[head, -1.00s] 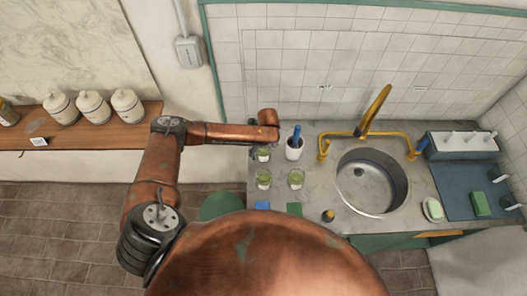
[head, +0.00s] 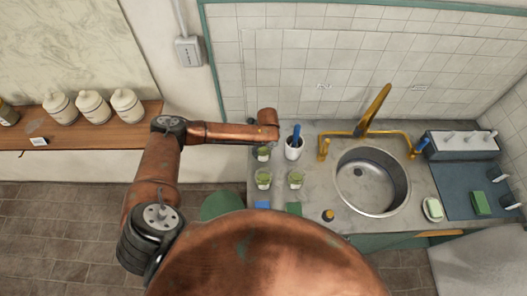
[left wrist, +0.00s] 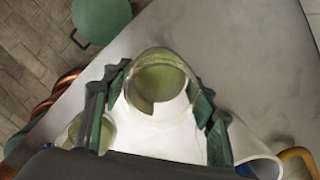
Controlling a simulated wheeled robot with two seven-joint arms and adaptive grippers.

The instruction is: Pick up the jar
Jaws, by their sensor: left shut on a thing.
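In the left wrist view a round glass jar (left wrist: 162,78) with pale green contents sits between the two dark green fingers of my left gripper (left wrist: 160,88), which is shut on it. A second greenish jar (left wrist: 93,132) shows at the lower left, partly behind a finger. Another jar (head: 262,154) is just below the end of my left arm. The fingers are not clear there. My right gripper is not in view.
A white cup (head: 293,151) with a blue item stands beside the jars, close to my arm's end. The round sink (head: 372,184) and gold tap (head: 368,130) are to the right. Blue (head: 262,205) and green (head: 294,208) pieces lie near the counter's front edge.

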